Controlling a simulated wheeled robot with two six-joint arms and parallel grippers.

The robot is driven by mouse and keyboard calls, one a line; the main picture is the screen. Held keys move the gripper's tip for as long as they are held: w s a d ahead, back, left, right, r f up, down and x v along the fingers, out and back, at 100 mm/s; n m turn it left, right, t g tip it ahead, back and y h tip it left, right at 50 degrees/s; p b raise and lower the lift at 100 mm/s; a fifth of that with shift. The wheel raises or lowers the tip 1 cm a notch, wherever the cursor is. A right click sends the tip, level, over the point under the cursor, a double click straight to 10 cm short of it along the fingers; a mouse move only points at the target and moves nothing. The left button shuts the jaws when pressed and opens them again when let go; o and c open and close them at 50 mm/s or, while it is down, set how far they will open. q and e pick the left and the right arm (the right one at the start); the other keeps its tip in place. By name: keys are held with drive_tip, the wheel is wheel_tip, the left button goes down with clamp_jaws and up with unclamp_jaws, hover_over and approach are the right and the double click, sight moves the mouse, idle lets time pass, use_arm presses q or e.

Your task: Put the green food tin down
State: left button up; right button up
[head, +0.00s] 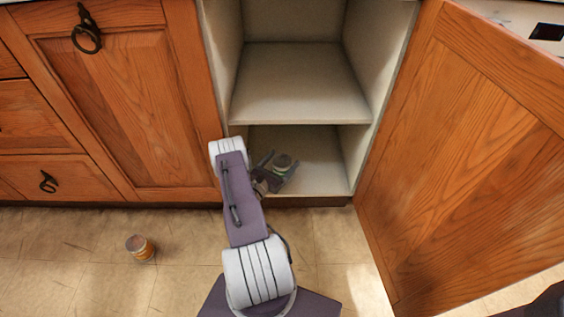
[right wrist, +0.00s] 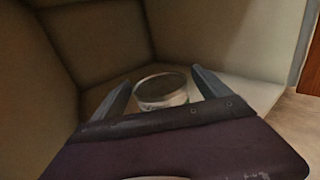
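The food tin (right wrist: 162,92) is in the lower compartment of the open cabinet. Its round top shows between the fingers in the right wrist view, and its colour looks greyish there. In the head view the tin (head: 284,161) is small and dark, partly hidden by the gripper. My right gripper (head: 276,170) reaches into that compartment. Its fingers stand either side of the tin, with narrow gaps showing, so it looks open around it. The tin appears upright, at or close to the compartment floor; its base is hidden. My left gripper is not in view.
A cabinet shelf (head: 298,85) lies above the gripper, with compartment walls close on both sides. The open wooden door (head: 470,150) stands at the right. Another small orange tin (head: 140,247) stands on the floor at the left. The compartment floor (head: 325,180) right of the gripper is clear.

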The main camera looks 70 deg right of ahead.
drive_tip(key=shift+r, duration=0.1)
drive_tip(key=shift+w+a+r+p, duration=0.1)
drive_tip(key=shift+a+p, duration=0.15)
drive_tip(key=shift+p, duration=0.1)
drive_tip(key=w+a+p, duration=0.2)
drive_tip(key=a+p, duration=0.3)
drive_tip(key=a, duration=0.6)
drive_tip(key=shift+a, duration=0.15)
